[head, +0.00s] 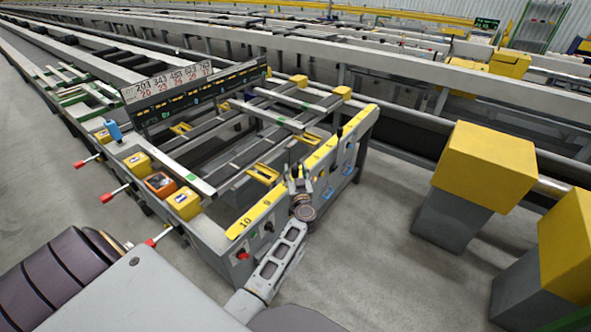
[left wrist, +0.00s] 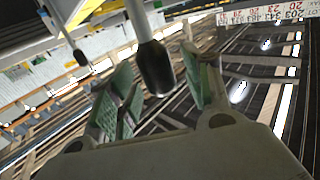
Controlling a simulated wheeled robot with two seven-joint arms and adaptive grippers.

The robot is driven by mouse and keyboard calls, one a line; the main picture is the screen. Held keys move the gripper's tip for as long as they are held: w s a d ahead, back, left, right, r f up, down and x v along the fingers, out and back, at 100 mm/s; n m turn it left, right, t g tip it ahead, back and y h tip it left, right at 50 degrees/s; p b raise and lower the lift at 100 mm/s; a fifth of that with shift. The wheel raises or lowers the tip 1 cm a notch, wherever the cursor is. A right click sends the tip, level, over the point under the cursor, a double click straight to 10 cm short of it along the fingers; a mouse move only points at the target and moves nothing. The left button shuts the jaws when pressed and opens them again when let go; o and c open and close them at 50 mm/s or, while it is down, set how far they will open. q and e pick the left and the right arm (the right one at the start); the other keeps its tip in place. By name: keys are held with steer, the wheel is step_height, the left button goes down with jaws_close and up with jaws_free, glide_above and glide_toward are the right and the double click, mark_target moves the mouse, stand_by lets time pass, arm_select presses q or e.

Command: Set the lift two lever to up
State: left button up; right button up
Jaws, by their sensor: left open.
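My left gripper (head: 298,182) is open at the yellow-topped front panel of the table (head: 262,207). In the left wrist view a lever with a black grip (left wrist: 155,68) hangs between the green-padded fingers (left wrist: 160,95). The fingers stand apart on either side of it, and I cannot tell whether they touch it. A second black-gripped lever (left wrist: 80,57) shows farther off in that view. In the head view a black lever (head: 339,132) stands farther along the panel. I cannot read which lever is lift two. My right gripper is not in view.
Red-handled levers (head: 108,197) stick out on the table's left side, near yellow boxes (head: 138,162) and an orange box (head: 160,183). A red button (head: 242,256) sits low on the panel. Yellow-topped grey blocks (head: 485,165) stand to the right, with clear floor (head: 365,235) between.

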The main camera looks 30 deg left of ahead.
arm_select(q)
steer(key=shift+w+a, duration=0.35)
steer(key=shift+w, duration=0.05)
steer(key=shift+r, duration=0.1)
jaws_close()
